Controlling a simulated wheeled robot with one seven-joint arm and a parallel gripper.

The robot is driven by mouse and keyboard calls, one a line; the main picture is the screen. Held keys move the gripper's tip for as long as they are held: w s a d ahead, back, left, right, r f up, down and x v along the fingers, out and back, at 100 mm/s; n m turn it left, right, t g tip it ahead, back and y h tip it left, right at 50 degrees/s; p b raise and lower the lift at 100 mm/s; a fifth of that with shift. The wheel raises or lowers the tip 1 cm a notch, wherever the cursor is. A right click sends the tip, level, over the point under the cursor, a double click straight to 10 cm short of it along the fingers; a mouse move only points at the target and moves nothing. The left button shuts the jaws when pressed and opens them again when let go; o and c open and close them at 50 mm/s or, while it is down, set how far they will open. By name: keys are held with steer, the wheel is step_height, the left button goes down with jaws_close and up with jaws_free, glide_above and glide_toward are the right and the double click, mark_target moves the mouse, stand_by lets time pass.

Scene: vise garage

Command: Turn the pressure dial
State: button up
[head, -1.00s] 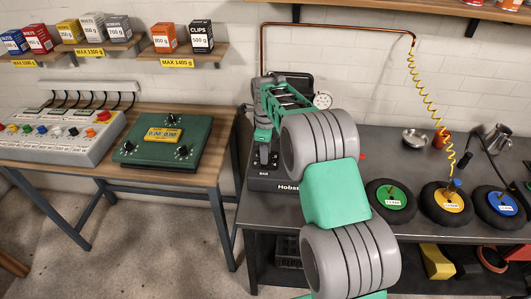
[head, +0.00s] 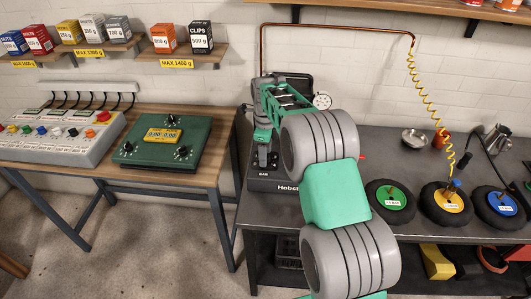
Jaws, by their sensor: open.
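A dark machine (head: 268,185) marked "Hobst…" stands on the left end of the grey bench, partly hidden by my arm. A small label (head: 263,174) shows on its front. A round white gauge (head: 322,101) sits at its upper right. I cannot make out the pressure dial; my gripper and arm cover much of the machine's front. My gripper (head: 262,160) is open and points down, close in front of the machine just above the label. Whether its fingers are around or touching anything is too small to tell.
A wooden table on the left holds a green box (head: 160,141) with knobs and a grey button panel (head: 55,147).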

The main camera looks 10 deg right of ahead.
step_height(320, 180, up, 8)
steer(key=shift+f+b, duration=0.1)
steer(key=shift+b, duration=0.35)
steer(key=shift+s+r+n, duration=0.25)
steer(key=shift+r+n, duration=0.05)
steer(key=s+r+n+t, duration=0.1)
steer(key=s+r+n, duration=0.2)
steer(key=s+n, duration=0.35)
steer(key=s+r+n+t, duration=0.1)
steer(key=s+r+n, duration=0.2)
steer(key=s+n, duration=0.35)
steer(key=s+f+n, duration=0.2)
steer(key=s+n, duration=0.3)
steer(key=s, duration=0.2)
steer(key=s+f+n+t, duration=0.1)
steer(key=s+f+n, duration=0.2)
steer(key=s, duration=0.5)
steer(key=shift+s+a+f+n, duration=0.15)
steer(key=shift+s+n, duration=0.1)
steer(key=shift+n, duration=0.65)
